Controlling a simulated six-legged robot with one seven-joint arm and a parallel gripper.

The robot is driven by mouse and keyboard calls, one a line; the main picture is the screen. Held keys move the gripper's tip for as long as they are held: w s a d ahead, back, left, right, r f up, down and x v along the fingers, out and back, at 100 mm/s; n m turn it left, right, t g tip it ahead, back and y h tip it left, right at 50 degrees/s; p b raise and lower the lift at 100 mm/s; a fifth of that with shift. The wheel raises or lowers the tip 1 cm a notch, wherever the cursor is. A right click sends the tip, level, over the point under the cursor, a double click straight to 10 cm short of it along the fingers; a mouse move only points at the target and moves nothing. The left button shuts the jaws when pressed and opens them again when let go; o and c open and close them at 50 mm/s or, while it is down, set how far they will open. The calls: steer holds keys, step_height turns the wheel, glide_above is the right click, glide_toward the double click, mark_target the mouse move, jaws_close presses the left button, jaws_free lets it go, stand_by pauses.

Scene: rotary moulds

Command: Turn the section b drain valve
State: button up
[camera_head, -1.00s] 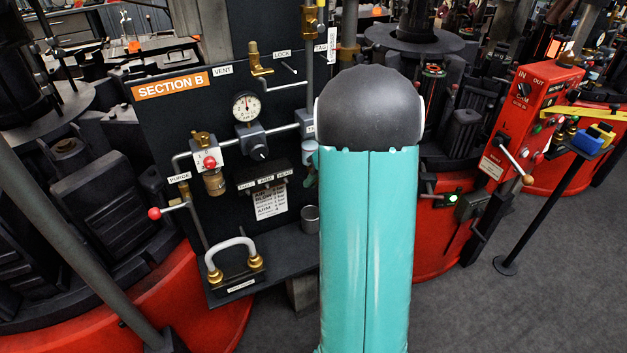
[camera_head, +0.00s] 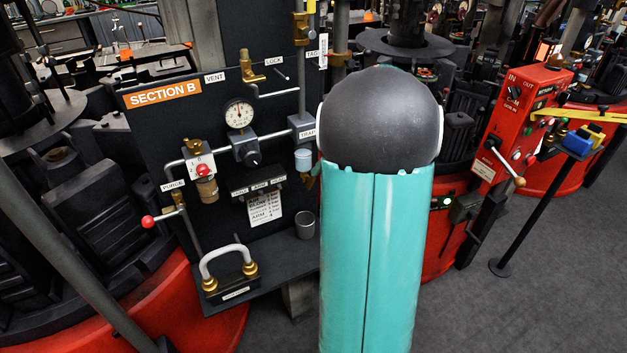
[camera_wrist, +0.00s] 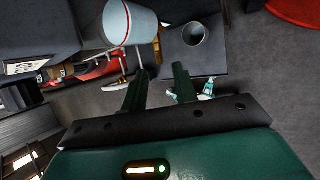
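The Section B panel (camera_head: 150,120) stands left of my arm in the head view. Its TRAP unit (camera_head: 303,128) has a pale cup (camera_head: 303,158) hanging below it, close to my arm. In the wrist view the cup (camera_wrist: 130,24) looks large, with a red line around it. A small silver lever-like part (camera_wrist: 116,84) shows below the cup, left of my fingers; I cannot tell for certain that it is the drain valve. My gripper (camera_wrist: 161,70) is open, with two dark fingers apart and nothing clearly between them. In the head view my arm hides most of it.
A grey cup (camera_head: 305,225) stands on the panel's lower shelf, and also shows beyond my fingers in the wrist view (camera_wrist: 194,34). The purge lever with a red knob (camera_head: 148,221) sticks out left. A red control box (camera_head: 520,110) stands right.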

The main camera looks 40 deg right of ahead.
steer(key=v, duration=0.5)
steer(key=shift+s+r, duration=0.1)
steer(key=shift+r, duration=0.05)
steer(key=a+r+n+g+h, duration=0.1)
steer(key=a+r+n, duration=0.1)
steer(key=a+n, duration=0.8)
steer(key=a+r+n+g, duration=0.1)
steer(key=a+r+n, duration=0.2)
steer(key=a+n, duration=0.65)
steer(key=s+a+n+h, duration=0.1)
steer(key=s+a+n, duration=0.4)
steer(key=a+n, duration=0.3)
steer(key=s+a+n+t+h, duration=0.1)
steer(key=s+a+n, duration=0.4)
steer(key=n, duration=0.8)
steer(key=a, duration=0.3)
steer(key=shift+f+t+h, duration=0.3)
steer(key=shift+f+h, duration=0.05)
steer(key=shift+h, duration=0.05)
steer(key=shift+s+a, duration=0.1)
